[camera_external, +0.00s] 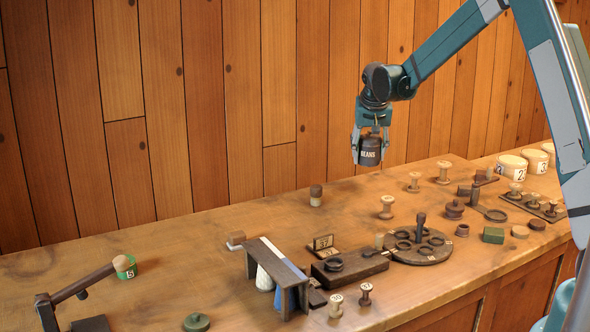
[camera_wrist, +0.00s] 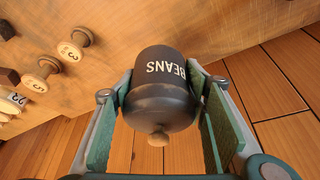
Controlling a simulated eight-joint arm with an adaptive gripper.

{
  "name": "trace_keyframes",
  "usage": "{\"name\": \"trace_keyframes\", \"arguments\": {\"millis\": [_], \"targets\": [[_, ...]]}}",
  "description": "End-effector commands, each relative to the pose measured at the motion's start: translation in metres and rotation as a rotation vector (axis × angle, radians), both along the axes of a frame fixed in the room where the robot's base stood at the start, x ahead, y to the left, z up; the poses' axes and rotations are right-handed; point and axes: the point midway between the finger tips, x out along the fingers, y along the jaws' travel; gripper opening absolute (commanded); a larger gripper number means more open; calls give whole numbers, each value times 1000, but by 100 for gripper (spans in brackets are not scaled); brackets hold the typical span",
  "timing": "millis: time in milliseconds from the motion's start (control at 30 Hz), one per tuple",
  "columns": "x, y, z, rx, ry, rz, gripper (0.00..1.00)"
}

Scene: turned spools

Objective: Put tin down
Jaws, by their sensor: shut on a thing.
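A dark grey tin (camera_external: 369,151) marked BEANS hangs in the air in my gripper (camera_external: 371,140), near the back edge of the wooden bench (camera_external: 150,290). In the wrist view the tin (camera_wrist: 162,90) sits between the two green finger pads of my gripper (camera_wrist: 160,105), which press on its sides. The tin has a small wooden knob at its near end in that view. Its lettering reads upside down there. It is well above the bench top in the external view, clear of other things.
Spools (camera_external: 387,207) stand below and to the right. A round board with rings (camera_external: 450,253) and a dark block (camera_external: 350,270) lie in front. White numbered drums (camera_external: 513,168) stand at the right. A small rack (camera_external: 278,275) stands front centre. The bench's left middle is mostly clear.

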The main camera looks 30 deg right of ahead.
Motion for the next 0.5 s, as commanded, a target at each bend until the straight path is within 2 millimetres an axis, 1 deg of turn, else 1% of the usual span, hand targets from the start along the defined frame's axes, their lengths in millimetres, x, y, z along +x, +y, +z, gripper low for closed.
{"name": "trace_keyframes", "arguments": {"millis": [167, 267, 367, 467, 500], "targets": [[1, 6, 0, 0, 0, 12, 30], [3, 16, 0, 0, 1, 33, 30], [6, 34, 1, 1, 3, 69, 30], [10, 59, 1, 2, 5, 121, 30], [11, 72, 1, 2, 6, 146, 30]]}}
